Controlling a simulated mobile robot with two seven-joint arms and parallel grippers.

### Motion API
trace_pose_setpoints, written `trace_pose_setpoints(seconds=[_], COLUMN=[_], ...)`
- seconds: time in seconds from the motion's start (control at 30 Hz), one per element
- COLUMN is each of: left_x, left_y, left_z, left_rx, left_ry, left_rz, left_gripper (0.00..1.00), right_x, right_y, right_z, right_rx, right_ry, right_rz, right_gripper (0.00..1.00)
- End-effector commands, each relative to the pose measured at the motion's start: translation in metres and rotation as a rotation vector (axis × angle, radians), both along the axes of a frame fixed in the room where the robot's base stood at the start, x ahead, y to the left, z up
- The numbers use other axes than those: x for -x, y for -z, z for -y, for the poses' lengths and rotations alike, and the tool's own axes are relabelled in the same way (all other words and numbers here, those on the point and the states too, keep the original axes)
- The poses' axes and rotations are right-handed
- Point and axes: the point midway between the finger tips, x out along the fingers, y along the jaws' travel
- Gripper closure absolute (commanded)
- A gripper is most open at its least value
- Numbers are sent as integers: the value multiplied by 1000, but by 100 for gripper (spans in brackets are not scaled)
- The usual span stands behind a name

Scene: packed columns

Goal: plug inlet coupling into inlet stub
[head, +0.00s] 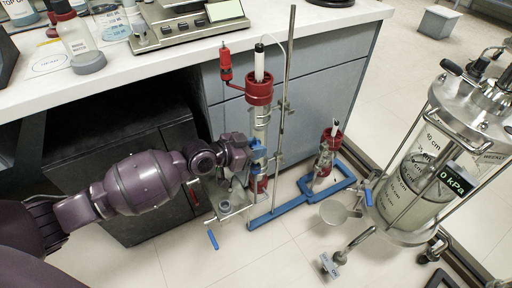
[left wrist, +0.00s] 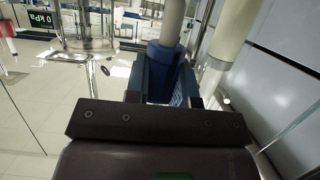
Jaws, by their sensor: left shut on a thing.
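My left gripper (head: 250,152) is beside the middle of a tall glass column (head: 261,122) with red end fittings. In the left wrist view, the gripper (left wrist: 168,82) is shut around a dark blue collar on a grey cylinder (left wrist: 172,22), which I take for the inlet coupling. In the head view only a small blue part (head: 258,151) shows at the fingertips, next to the column. I cannot tell which fitting is the inlet stub. A white plug with a thin tube (head: 260,62) stands in the column's red top (head: 259,90). My right gripper is not in view.
A metal rod (head: 286,85) stands on a blue base (head: 305,205) beside the column. A steel pressure vessel (head: 425,170) reading 0 kPa is at right. The bench (head: 150,62) holds bottles and a balance.

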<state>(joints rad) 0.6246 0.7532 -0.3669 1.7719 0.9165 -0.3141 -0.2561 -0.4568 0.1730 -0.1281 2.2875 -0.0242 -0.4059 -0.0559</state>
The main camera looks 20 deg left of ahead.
Motion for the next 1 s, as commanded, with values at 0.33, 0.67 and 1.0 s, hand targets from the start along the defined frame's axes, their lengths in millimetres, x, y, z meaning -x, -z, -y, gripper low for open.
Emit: trace_pose_setpoints(seconds=[0.33,0.67,1.0], left_x=[0,0,0], left_y=[4,11,17], left_z=[0,0,0], left_rx=[2,2,2], left_ry=[0,0,0], left_rz=[-1,-1,-3], left_gripper=[100,100,100], right_x=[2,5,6], right_y=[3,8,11], right_z=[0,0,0], right_rx=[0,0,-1], right_ry=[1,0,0], right_rz=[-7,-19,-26], right_gripper=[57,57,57])
